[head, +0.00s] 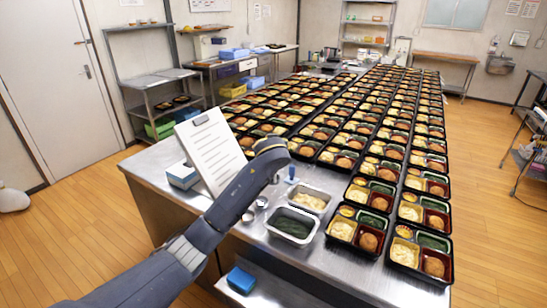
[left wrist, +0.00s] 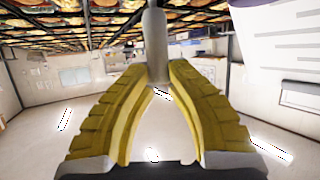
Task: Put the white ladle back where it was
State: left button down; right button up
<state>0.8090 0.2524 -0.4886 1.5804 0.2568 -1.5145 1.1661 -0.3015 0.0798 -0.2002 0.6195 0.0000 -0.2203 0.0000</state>
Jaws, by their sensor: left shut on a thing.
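My left gripper (left wrist: 158,76) shows in the left wrist view with its yellow finger pads closed around a pale grey-white handle, which looks like that of the white ladle (left wrist: 154,38). The handle runs up from between the fingertips toward the top of that view; its bowl is not visible. In the head view my left arm reaches over the near left part of the steel table, and its wrist hides the gripper and most of what it holds. My right gripper is in neither view.
Two steel pans stand by the arm, one with pale food (head: 309,199) and one with dark green food (head: 291,227). Small metal cups (head: 262,203) sit beside them. A clipboard sheet (head: 211,150) stands left. Rows of filled bento trays (head: 418,254) cover the right side.

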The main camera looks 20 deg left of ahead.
pick_arm(q)
jog(key=shift+f, duration=2.55)
jog(key=c, duration=1.3)
grip_release()
jog(key=shift+c, duration=0.2)
jog(key=v, duration=1.2)
